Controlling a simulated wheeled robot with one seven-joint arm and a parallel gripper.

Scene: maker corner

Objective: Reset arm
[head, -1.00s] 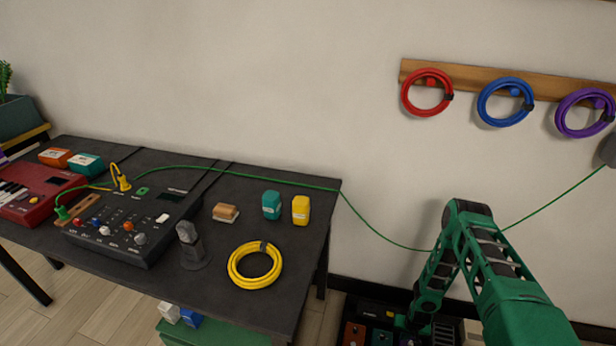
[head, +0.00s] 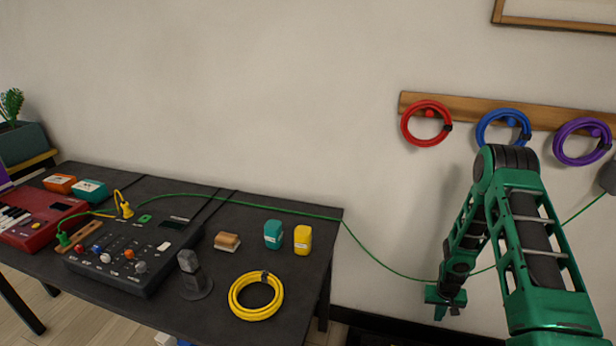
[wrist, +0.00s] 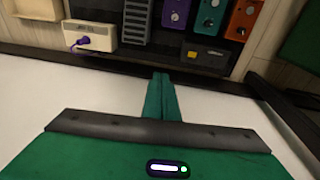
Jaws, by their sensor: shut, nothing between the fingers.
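My green arm rises at the right of the head view, bent at a high elbow, with my gripper (head: 440,311) hanging low in front of the wall, right of the table. In the wrist view my gripper (wrist: 161,80) has its two green fingers together, with nothing between them. The fingers point toward a row of small boxes near the floor and touch none of them.
The black table (head: 225,288) holds a mixer (head: 140,255), a coiled yellow cable (head: 256,296) and small blocks. A green cable (head: 370,248) runs along the wall behind my arm. Coiled cables, including a red one (head: 426,123), hang on a wooden rail (head: 465,113). Pedals (wrist: 209,20) show in the wrist view.

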